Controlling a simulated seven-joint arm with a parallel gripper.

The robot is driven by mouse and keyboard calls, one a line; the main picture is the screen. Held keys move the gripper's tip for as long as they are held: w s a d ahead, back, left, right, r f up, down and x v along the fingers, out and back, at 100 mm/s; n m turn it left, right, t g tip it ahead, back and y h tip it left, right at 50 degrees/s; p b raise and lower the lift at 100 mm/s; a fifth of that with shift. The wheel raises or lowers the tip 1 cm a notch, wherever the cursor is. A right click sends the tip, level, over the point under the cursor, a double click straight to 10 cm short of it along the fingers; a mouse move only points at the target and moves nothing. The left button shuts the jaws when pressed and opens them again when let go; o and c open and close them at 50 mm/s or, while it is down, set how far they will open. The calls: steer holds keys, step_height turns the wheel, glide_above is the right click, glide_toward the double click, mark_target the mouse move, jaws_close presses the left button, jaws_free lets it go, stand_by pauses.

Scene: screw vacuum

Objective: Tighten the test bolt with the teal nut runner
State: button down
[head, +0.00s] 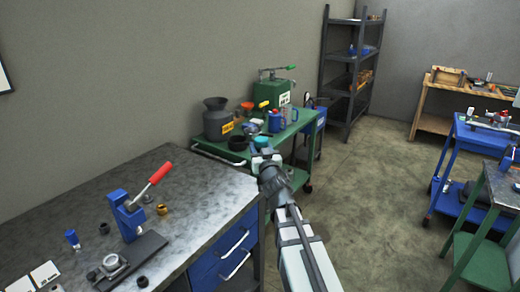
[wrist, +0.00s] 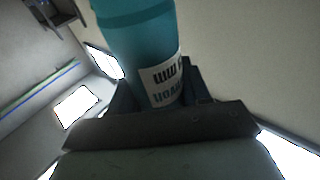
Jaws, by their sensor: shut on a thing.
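The teal nut runner (wrist: 140,40) fills the top middle of the wrist view as a teal cylinder with a white printed label. My gripper (wrist: 158,92) is shut on it, with dark fingers on both sides of its body. In the head view my gripper (head: 264,154) reaches out over the floor beside the green cart, and a small teal part of the nut runner (head: 261,142) shows at its tip. The tool's working end is out of the wrist view. I cannot pick out the test bolt in either view.
A metal-topped workbench (head: 60,195) at left carries a blue press (head: 127,215) with a red handle and several small parts. The green cart (head: 290,135) holds cans, mugs and a green machine. Blue and green carts stand at right. The middle floor (head: 375,190) is clear.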

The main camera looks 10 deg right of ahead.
steer(key=shift+a+r+n+y, duration=0.1)
steer(key=shift+a+n+y, duration=0.25)
steer(key=shift+y, duration=0.15)
